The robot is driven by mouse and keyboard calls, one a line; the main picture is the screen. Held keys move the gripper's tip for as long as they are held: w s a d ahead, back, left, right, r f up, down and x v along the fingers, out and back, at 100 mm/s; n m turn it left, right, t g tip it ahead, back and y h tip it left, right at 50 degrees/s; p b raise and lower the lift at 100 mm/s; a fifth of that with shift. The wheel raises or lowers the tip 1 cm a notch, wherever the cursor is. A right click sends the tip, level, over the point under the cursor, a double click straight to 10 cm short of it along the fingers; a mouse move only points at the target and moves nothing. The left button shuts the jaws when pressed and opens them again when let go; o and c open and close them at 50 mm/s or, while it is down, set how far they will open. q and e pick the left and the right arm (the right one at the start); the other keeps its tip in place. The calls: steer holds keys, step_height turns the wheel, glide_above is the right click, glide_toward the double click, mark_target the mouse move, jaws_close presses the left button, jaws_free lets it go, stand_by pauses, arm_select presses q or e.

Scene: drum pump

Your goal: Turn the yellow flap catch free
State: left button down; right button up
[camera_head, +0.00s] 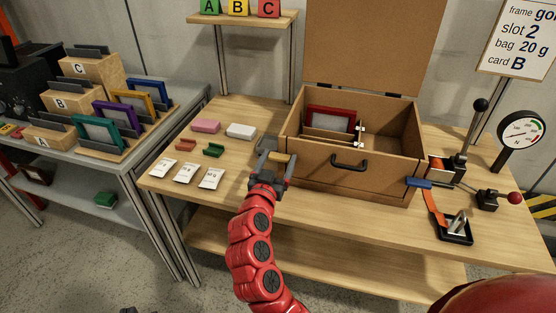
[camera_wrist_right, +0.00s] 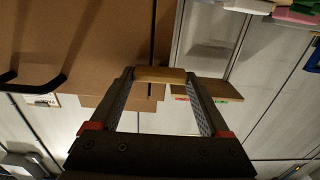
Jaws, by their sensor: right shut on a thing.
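The cardboard-brown box (camera_head: 385,183) stands on the wooden table with its lid (camera_head: 375,45) up. My right gripper (camera_head: 275,160) is at the left end of the box's front. It is shut on a small yellow-tan piece (camera_head: 283,157), which looks like the flap catch. In the right wrist view the piece (camera_wrist_right: 160,74) spans between the two fingertips (camera_wrist_right: 160,82). The fingers hide part of it, so I cannot tell its exact angle or how it meets the box. My left gripper is not in view.
A black handle (camera_head: 349,163) sticks out from the box front. A red frame (camera_head: 330,119) stands inside the box. Small coloured blocks (camera_head: 241,131) and white bags (camera_head: 186,173) lie left of my gripper. A lever press (camera_head: 458,165) and gauge (camera_head: 521,129) stand at right.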

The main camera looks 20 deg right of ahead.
steer(key=shift+c, duration=1.1)
steer(key=shift+n, duration=0.3)
steer(key=n, duration=0.3)
steer(key=shift+a+n+p, duration=0.1)
steer(key=shift+n+p, duration=0.2)
steer(key=shift+p, duration=0.05)
steer(key=n+p, duration=0.1)
steer(key=n, duration=0.2)
steer(key=shift+a+n, duration=0.1)
steer(key=shift+n, duration=0.2)
steer(key=n+p, duration=0.2)
steer(key=n, duration=0.3)
steer(key=shift+w, duration=0.1)
steer(key=shift+f+n+p, duration=0.15)
steer(key=shift+n+p, duration=0.5)
steer(key=shift+n, duration=0.6)
steer(key=shift+f+n+p, duration=0.1)
steer(key=shift+n+p, duration=0.5)
steer(key=shift+n, duration=0.65)
